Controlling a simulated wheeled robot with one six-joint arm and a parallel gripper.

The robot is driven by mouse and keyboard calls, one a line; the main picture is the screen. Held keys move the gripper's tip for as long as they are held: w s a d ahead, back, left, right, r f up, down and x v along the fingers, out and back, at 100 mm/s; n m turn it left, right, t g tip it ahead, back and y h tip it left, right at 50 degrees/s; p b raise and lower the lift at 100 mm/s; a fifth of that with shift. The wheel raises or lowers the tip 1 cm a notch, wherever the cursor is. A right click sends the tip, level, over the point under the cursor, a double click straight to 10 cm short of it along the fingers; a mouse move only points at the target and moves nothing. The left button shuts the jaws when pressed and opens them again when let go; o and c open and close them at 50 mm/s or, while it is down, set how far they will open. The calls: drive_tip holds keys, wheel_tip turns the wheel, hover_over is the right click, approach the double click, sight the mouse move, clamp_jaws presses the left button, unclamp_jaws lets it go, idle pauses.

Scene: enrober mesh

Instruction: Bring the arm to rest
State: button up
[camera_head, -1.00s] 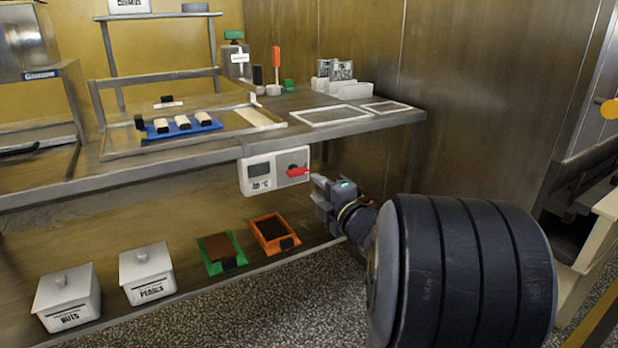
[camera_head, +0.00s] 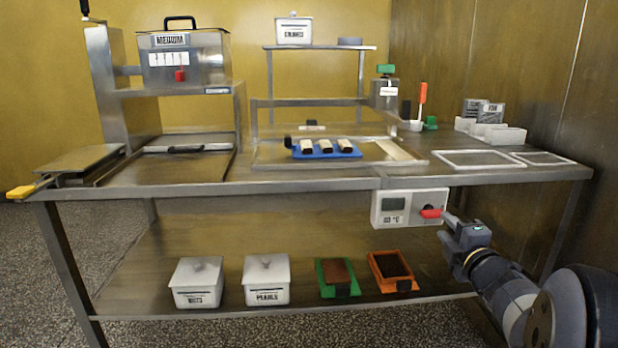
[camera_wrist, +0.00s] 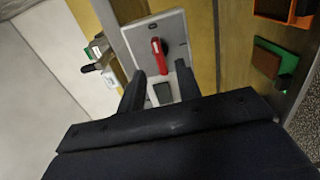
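My gripper (camera_head: 450,221) is in front of the right end of the white control box (camera_head: 388,208) under the bench's front edge. In the wrist view, its two dark fingers (camera_wrist: 160,90) stand apart with nothing held between them. The red lever (camera_head: 431,213) on the box also shows in the wrist view (camera_wrist: 159,56), beyond the fingertips. It looks clear of the fingers. My arm reaches in from the lower right of the head view.
The steel bench (camera_head: 300,187) carries a blue tray (camera_head: 325,155) with several white-topped pieces. The lower shelf holds two white lidded tubs (camera_head: 197,283), a green tray (camera_head: 337,278) and an orange tray (camera_head: 392,271). A wall stands close on the right. The floor in front is open.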

sight(436, 217)
drive_tip(key=w, duration=0.5)
drive_tip(key=shift+w+a+b, duration=0.15)
drive_tip(key=shift+w+b, duration=0.1)
drive_tip(key=shift+b, duration=0.1)
drive_tip(key=shift+s, duration=0.1)
